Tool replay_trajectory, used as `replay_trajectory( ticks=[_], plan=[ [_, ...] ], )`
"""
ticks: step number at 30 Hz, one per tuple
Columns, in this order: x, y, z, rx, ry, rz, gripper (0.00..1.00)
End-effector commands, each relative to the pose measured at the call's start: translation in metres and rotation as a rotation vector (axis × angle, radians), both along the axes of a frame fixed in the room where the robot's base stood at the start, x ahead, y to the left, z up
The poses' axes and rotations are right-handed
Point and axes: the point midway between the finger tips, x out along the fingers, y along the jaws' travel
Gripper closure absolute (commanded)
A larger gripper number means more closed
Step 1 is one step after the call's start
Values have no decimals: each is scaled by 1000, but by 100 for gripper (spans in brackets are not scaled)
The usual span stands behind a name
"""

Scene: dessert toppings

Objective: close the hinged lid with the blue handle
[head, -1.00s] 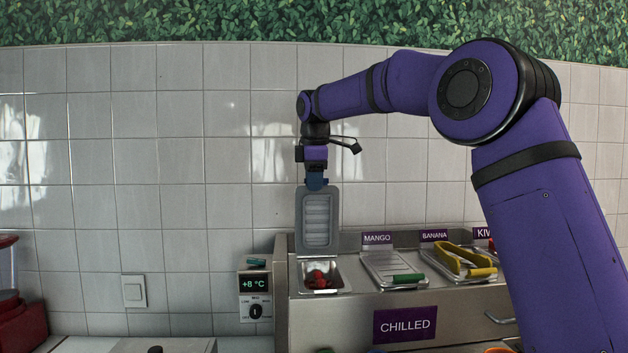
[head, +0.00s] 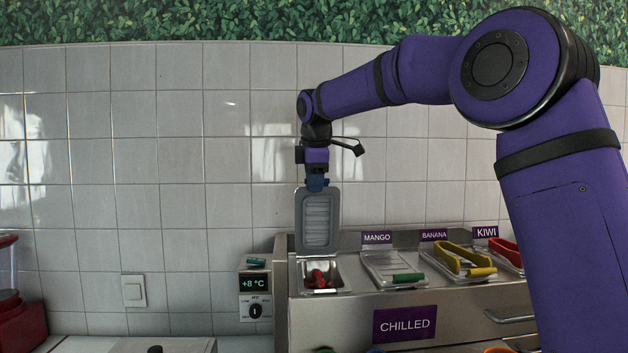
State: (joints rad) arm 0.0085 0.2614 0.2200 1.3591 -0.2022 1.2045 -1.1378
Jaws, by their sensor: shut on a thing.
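The hinged lid (head: 318,224) is a grey ribbed panel standing upright, raised at the back of a metal bin (head: 339,284) that holds red pieces of fruit. The bin's mouth is uncovered. My gripper (head: 316,180) points down at the lid's top edge from above. It is shut on the blue handle (head: 316,186) there; the fingertips and handle are small and hard to tell apart.
To the right, the mango bin has a closed lid with a green handle (head: 408,277). A temperature box (head: 255,290) stands left of the chilled counter (head: 330,325). Tiled wall is close behind.

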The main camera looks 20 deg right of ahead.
Motion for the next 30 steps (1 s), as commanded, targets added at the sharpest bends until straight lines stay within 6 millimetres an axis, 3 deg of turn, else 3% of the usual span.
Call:
replay_trajectory(
  ticks=[13,25,30],
  plan=[
    [-65,13,-17,-65,-318,4,100],
    [-111,22,-48,-64,-318,2,100],
    [-124,24,-61,-84,-412,3,100]
  ],
)
